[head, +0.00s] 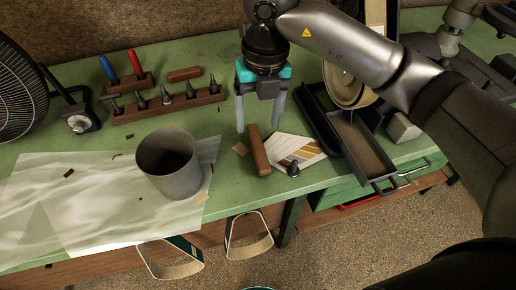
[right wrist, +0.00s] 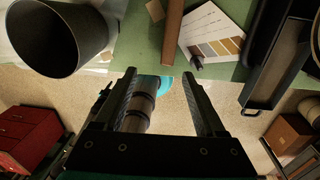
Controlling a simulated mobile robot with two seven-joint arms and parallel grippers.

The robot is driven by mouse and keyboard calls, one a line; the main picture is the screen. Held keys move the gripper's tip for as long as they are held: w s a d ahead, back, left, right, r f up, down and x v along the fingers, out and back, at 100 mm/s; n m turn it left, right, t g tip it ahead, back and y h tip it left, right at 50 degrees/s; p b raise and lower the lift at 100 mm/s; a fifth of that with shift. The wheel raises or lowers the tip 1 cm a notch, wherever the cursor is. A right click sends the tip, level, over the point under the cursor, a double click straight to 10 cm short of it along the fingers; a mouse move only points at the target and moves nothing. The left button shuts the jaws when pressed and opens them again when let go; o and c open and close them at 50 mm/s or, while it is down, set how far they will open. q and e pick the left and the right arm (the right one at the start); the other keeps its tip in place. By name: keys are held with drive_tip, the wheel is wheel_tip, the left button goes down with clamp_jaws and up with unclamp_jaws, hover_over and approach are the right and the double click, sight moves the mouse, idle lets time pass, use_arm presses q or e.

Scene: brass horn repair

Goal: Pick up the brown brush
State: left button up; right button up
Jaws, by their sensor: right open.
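A long brown piece with a dark wooden look, which appears to be the brown brush (head: 257,152), lies on the green bench near its front edge. It also shows at the top of the right wrist view (right wrist: 173,32). I cannot make out its bristles. My right gripper (head: 259,127) is open and empty, fingers pointing down, just behind and above the brush in the head view. In the right wrist view the gap between its fingers (right wrist: 159,78) is clear of the brush. I do not see my left gripper.
A grey metal cup (head: 170,168) stands left of the brush. A card with brown stripes (head: 296,147) lies close to its right, with a small dark piece (head: 292,168) on it. Dark trays (head: 362,150) stand further right. A tool rack (head: 167,104) and another brown block (head: 184,74) are behind left.

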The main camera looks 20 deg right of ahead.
drive_tip(key=d, duration=0.2)
hover_over(261, 156)
drive_tip(key=shift+h, duration=0.4)
drive_tip(key=f, duration=0.8)
drive_tip(key=shift+s+d+f+b, duration=0.15)
drive_tip(key=shift+d+f+b, duration=0.2)
drive_tip(key=shift+d, duration=0.05)
drive_tip(key=shift+a+f, duration=0.2)
drive_tip(key=shift+f, duration=1.4)
drive_tip(key=shift+a+f, duration=0.2)
drive_tip(key=shift+f, duration=1.35)
clamp_jaws()
